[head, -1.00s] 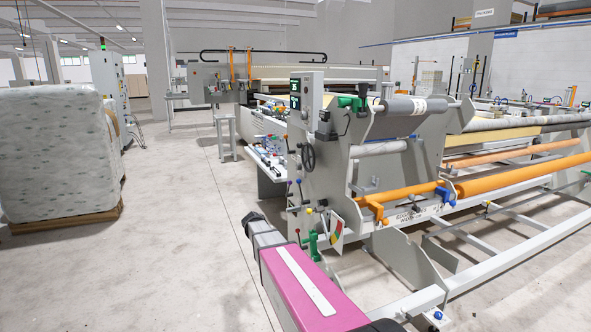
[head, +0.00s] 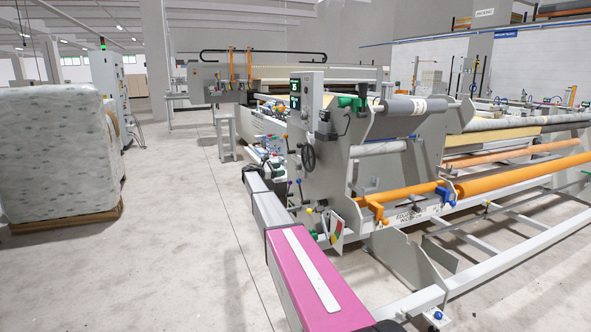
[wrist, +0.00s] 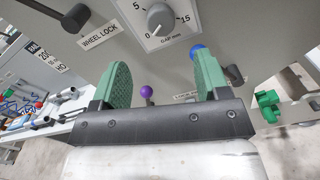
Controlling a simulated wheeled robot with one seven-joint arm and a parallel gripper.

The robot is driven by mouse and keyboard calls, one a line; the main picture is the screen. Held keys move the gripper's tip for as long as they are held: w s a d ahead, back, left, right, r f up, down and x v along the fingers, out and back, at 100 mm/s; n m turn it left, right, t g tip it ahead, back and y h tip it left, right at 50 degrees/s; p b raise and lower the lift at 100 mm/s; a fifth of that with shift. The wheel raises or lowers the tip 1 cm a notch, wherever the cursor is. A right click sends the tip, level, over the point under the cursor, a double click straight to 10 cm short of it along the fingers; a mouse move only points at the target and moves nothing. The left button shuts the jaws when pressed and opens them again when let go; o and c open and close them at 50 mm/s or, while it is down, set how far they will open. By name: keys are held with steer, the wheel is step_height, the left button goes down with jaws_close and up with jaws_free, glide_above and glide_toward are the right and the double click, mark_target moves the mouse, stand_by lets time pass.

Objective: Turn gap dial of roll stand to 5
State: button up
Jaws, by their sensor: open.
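The gap dial (wrist: 160,17) is a round grey knob on a white scale plate on the roll stand (head: 335,150), at the top of the wrist view. Its scale shows 0, 5 and 15 and reads "GAP mm". A small mark at the knob's lower left seems near 0, but I cannot read it surely. My gripper (wrist: 162,68) is open and empty, its two green-padded fingers apart below the dial in the picture, not touching it. In the head view my arm reaches to the stand's left side; the fingers cannot be made out.
A purple-knobbed lever (wrist: 147,91) shows between the fingers and a blue knob (wrist: 198,51) by the right fingertip. A black knob (wrist: 75,18) is beside the "WHEEL LOCK" label. A handwheel (head: 308,158) is on the stand. Open floor (head: 190,240) lies to the left.

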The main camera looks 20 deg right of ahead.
mark_target(298, 167)
steer(key=d, duration=1)
steer(key=shift+w, duration=0.2)
steer(key=c, duration=0.9)
